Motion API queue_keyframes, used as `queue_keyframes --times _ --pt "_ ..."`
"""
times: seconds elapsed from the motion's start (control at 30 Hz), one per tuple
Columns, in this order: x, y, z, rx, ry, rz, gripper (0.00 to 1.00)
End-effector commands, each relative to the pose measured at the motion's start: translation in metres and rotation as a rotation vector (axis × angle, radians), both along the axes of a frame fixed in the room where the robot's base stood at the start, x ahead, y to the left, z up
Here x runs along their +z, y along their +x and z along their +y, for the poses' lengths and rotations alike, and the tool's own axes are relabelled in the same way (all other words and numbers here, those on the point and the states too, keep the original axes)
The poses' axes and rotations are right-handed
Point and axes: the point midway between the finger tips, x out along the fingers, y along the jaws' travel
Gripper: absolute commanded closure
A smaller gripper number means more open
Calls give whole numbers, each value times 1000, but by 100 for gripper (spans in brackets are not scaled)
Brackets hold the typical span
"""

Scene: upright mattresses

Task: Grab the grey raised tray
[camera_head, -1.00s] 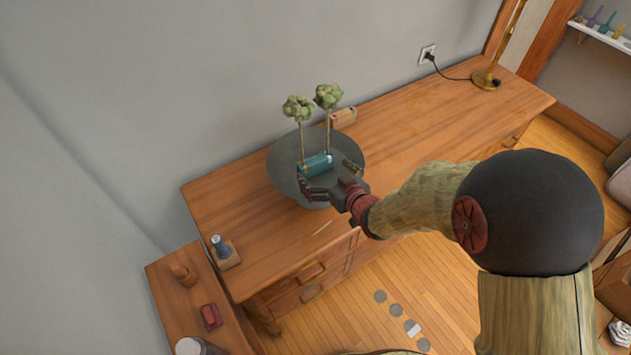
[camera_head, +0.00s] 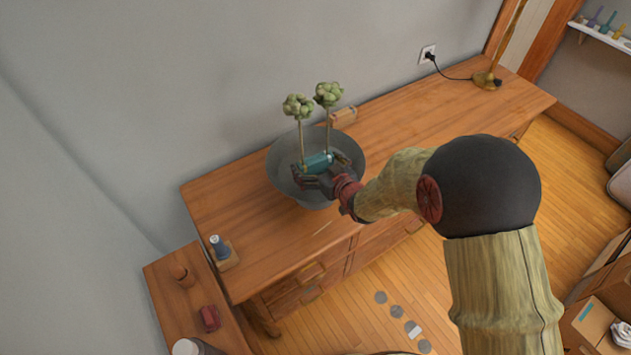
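The grey raised tray (camera_head: 281,167) is a wide round dish on the wooden desk, against the wall side. A teal cylinder-like object (camera_head: 318,161) shows over its middle. Two green tufted, tree-like stems (camera_head: 299,107) rise at its back. My gripper (camera_head: 319,164) is over the front part of the tray, with its dark fingers spread to either side of the teal object. Whether the fingers touch the tray or the teal object I cannot tell. My gripper and wrist hide part of the tray's front.
A small wooden block-like item (camera_head: 343,117) lies behind the tray. A brass lamp (camera_head: 486,79) stands at the desk's far right. A blue-grey bottle (camera_head: 219,246) on a wooden base is at the near left. The desk's right half (camera_head: 440,110) is clear.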

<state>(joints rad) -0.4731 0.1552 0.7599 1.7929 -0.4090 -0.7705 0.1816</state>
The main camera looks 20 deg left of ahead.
Motion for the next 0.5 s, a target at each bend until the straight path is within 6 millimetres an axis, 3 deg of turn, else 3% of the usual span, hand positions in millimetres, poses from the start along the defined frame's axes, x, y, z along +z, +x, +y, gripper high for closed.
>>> queue_keyframes --times 0.5 --pt "0 0 0 0 0 0 37"
